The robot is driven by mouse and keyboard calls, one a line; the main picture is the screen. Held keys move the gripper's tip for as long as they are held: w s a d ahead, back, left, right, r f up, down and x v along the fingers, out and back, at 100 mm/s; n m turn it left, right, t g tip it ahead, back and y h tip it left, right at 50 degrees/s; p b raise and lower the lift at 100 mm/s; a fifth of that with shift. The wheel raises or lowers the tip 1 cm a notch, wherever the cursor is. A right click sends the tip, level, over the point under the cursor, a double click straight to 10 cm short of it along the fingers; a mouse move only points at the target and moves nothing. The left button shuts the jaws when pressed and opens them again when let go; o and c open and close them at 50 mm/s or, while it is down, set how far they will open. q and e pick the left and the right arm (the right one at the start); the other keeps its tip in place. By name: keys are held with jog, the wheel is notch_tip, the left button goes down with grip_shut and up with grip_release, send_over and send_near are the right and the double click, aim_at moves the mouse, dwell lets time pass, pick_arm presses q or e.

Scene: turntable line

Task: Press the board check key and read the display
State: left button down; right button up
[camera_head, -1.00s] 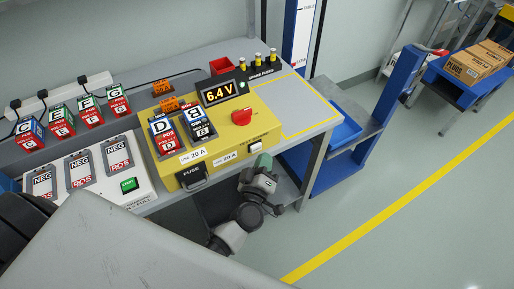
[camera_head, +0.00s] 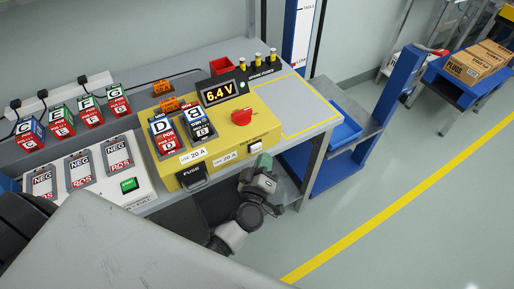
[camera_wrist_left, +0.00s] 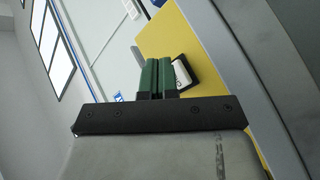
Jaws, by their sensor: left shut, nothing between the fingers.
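The yellow board (camera_head: 268,128) stands on the grey bench. Its display (camera_head: 219,93) reads 6.4 V in lit digits. The white check key (camera_head: 255,147) is on the board's front right; its label is too small to read surely. My left gripper (camera_head: 264,161) is just in front of and below the key, with its fingers shut and empty. In the left wrist view the green fingers (camera_wrist_left: 157,75) are together, and the white key (camera_wrist_left: 182,73) shows right beside their tips. I cannot tell whether they touch it. My right gripper is not in view.
The board carries a red knob (camera_head: 241,117), a FUSE holder (camera_head: 192,176) and two battery blocks, one marked D (camera_head: 161,131). Spare fuses (camera_head: 258,60) stand behind.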

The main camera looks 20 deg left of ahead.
pick_arm(q)
jog(key=shift+w+a, duration=0.3)
jog(key=shift+a, duration=0.05)
jog(key=shift+w+a+p, duration=0.25)
jog(key=shift+a+p, duration=0.05)
jog(key=shift+a, duration=0.1)
dwell(1.1)
jog(key=shift+d, duration=0.15)
jog(key=shift+s+d, duration=0.55)
jog(key=shift+d, duration=0.05)
